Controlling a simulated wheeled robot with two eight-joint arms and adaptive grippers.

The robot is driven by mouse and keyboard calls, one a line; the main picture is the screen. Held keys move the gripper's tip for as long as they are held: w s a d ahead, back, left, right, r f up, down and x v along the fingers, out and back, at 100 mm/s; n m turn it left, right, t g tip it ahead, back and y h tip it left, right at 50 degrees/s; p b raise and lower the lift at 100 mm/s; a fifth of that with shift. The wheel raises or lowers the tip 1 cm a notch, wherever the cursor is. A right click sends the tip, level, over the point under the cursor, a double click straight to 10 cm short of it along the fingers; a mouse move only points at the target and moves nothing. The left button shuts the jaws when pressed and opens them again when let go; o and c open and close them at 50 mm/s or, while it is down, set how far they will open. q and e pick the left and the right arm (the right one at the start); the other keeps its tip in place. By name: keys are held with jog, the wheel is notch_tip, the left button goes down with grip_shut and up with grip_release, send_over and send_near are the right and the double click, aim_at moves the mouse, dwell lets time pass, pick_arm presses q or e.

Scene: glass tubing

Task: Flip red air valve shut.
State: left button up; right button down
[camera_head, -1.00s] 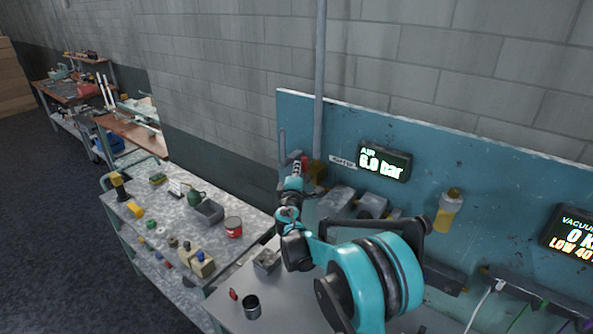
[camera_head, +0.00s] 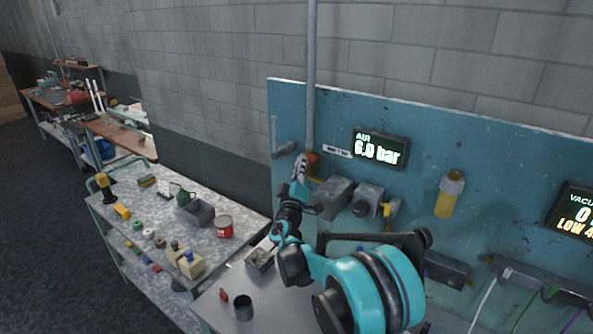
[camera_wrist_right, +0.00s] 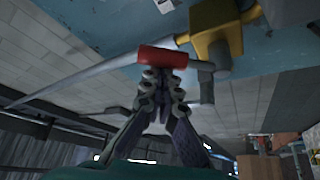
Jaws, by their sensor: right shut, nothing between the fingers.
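The red air valve handle (camera_head: 312,159) is on the blue wall panel, at the foot of the vertical grey pipe. In the right wrist view the red handle (camera_wrist_right: 160,57) lies crosswise just beyond my fingertips, beside the yellow valve body (camera_wrist_right: 215,42). My right gripper (camera_head: 299,165) is shut and empty, its tips at or very near the handle. It also shows in the right wrist view (camera_wrist_right: 163,80). I cannot tell whether the tips touch the handle. My arm and fingers hide part of the valve. My left gripper is not in view.
The air display (camera_head: 380,149) reads 6.0 bar, right of the valve. Grey boxes and a yellow-handled fitting (camera_head: 390,210) sit on the panel to the right. A dark cup (camera_head: 243,308) stands on the bench below. A cart (camera_head: 150,215) with a red can stands left.

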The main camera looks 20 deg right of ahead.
jog(key=f+m+g+h+b, duration=0.1)
jog(key=m+h+b, duration=0.1)
jog(key=m, duration=0.2)
jog(key=s+d+f+m+g+h+b, duration=0.1)
jog(key=f+m+h+b, duration=0.1)
jog(key=m, duration=0.3)
jog(key=s+d+f+m+g+h+b, duration=0.1)
jog(key=m+h+b, duration=0.2)
jog(key=m, duration=0.1)
jog(key=shift+s+f+m+g+h, duration=0.25)
jog(key=shift+f+m+g+h, duration=0.05)
jog(key=shift+f+m+h, duration=0.1)
